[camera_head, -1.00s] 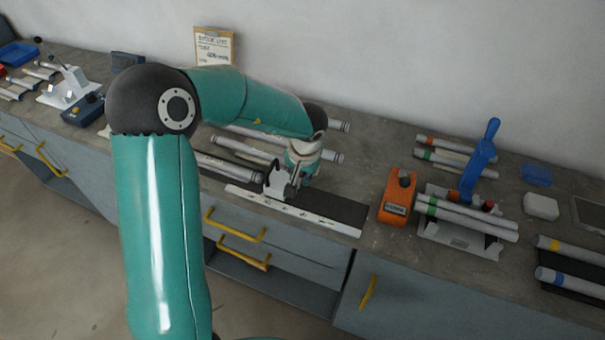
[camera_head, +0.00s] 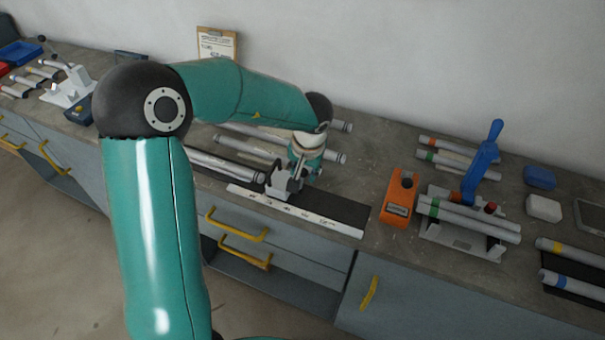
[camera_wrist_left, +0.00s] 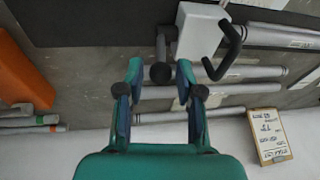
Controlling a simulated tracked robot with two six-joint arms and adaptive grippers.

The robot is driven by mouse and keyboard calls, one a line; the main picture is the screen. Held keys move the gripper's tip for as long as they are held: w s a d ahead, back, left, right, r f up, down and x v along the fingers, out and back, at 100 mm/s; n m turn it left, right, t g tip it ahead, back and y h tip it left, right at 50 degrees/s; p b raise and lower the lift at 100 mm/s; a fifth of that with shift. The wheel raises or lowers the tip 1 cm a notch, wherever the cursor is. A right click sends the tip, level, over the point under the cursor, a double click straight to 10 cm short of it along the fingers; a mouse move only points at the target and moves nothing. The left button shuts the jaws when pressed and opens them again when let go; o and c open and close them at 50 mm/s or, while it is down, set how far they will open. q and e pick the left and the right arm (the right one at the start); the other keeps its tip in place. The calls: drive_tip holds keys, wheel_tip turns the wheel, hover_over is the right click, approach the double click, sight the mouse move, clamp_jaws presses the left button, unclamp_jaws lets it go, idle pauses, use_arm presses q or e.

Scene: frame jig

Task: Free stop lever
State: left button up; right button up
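The stop block (camera_head: 285,182) stands on the dark length rail (camera_head: 340,207) with the white scale strip at its front. In the left wrist view the pale block (camera_wrist_left: 200,32) shows at the top, with a black bent handle (camera_wrist_left: 236,50) on its right side. A short dark lever with a round knob (camera_wrist_left: 160,73) shows beside the block. My left gripper (camera_wrist_left: 159,76) is open, with its fingertips on either side of this knob and gaps visible on both sides. In the head view my left gripper (camera_head: 301,168) is right at the block and partly hides it. My right gripper is not in view.
An orange box (camera_head: 399,197) stands to the right of the rail, then a clamp fixture with a blue handle (camera_head: 482,160) holding tubes. Several grey tubes (camera_head: 248,150) lie behind the rail. A clipboard (camera_head: 217,43) leans on the wall. Yellow drawer handles line the bench front.

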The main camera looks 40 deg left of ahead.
use_arm(q)
drive_tip(key=v, duration=0.9)
